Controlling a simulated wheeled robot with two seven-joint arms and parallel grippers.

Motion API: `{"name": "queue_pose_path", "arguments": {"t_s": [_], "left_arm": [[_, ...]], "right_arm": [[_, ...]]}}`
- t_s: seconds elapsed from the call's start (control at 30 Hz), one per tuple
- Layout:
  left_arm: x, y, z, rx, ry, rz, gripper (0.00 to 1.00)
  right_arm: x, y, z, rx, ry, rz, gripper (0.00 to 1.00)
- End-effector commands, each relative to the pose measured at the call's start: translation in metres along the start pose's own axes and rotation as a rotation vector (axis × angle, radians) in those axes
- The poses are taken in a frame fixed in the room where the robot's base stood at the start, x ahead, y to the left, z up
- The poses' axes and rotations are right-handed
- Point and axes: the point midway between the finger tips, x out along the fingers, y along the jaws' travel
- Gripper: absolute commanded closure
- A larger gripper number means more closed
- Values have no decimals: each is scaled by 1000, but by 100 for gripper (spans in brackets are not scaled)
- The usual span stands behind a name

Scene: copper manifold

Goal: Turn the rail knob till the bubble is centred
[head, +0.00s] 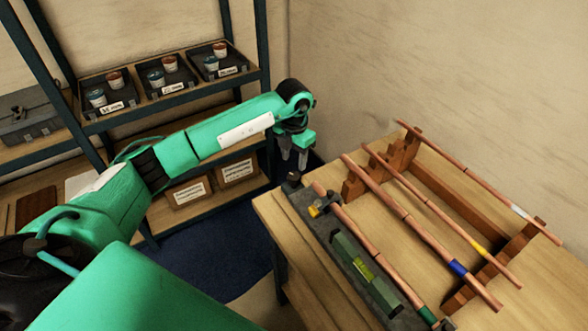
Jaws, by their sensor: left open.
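The dark grey rail (316,222) lies along the left edge of the wooden bench. A green level (350,252) with a yellow-green vial (365,270) rests on it; the bubble is too small to make out. A small dark knob (293,181) appears at the rail's far end. My left gripper (291,166) points down at that end, open, its fingers just above or around the knob; I cannot tell whether they touch it. The fingers partly hide the knob. My right gripper is not in view.
A copper pipe (362,235) lies beside the level, near a yellow and black clamp (322,206). More copper pipes (405,212) rest on notched wooden supports (398,155) to the right. A shelf (180,112) with trays of small cups stands behind my left arm.

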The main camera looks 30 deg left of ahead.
Motion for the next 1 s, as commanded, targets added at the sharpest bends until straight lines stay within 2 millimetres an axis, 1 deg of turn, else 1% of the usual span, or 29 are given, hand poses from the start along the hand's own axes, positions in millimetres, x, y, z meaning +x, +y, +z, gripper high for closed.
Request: {"name": "queue_pose_path", "arguments": {"t_s": [0.03,0.1,0.2,0.33,0.5,0.77,0.87,0.93,1.0], "left_arm": [[8,-1,-1,-1,5,-2,53],[23,-1,-1,0,5,-1,53],[40,-1,-1,0,4,-2,53],[57,-1,-1,0,3,-2,53],[67,-1,0,1,-1,-1,53],[69,-1,0,1,-1,-1,53],[69,-1,0,1,-1,-1,71],[69,-1,0,1,-1,-1,85],[68,-1,0,1,-1,-1,85]], "right_arm": [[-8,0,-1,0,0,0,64],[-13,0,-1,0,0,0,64],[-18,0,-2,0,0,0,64],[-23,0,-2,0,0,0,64],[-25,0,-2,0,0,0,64],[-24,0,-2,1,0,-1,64],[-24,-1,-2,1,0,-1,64],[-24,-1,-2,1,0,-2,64],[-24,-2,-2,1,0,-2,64]]}}
